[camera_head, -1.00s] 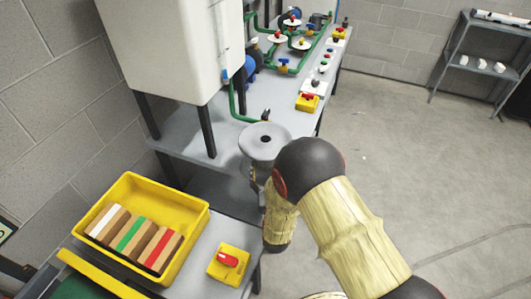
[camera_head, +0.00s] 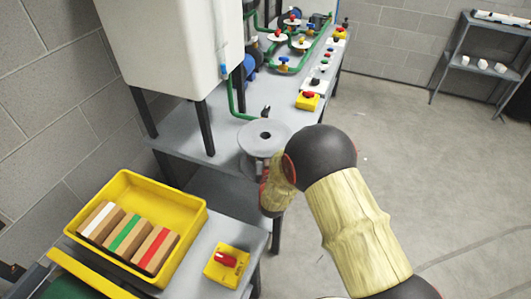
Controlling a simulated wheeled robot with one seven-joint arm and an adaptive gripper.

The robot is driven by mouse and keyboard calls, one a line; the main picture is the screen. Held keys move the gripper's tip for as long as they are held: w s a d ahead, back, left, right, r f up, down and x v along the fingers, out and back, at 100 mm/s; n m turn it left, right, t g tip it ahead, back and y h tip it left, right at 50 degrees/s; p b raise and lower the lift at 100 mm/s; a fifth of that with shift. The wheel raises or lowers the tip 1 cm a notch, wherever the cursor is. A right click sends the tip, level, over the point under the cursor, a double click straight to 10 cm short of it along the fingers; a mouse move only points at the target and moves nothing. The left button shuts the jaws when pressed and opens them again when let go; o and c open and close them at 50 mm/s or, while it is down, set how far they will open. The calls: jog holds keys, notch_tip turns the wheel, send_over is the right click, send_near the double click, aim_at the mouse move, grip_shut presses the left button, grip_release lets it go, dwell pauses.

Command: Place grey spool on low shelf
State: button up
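The grey spool (camera_head: 246,141), a pale disc with a dark centre hole, shows upright at the front corner of the grey bench. My wrist is close below and right of it. My gripper's fingers are hidden behind the wrist and the spool, so I cannot tell whether they hold it. I also cannot tell whether the spool rests on the bench or hangs just off its edge. A grey lower shelf (camera_head: 212,190) lies under the bench top, partly hidden by my arm and the near table.
A yellow bin (camera_head: 190,207) of striped blocks and a yellow box with a red switch (camera_head: 224,268) stand on the near table. A white tank (camera_head: 165,50) on dark legs stands over the bench. A grey rack (camera_head: 468,66) stands far right. The floor to the right is clear.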

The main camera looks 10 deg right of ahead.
jog(key=shift+c, duration=0.4)
jog(key=c, duration=1.5)
jog(key=shift+r, duration=0.1)
jog(key=shift+c, duration=0.5)
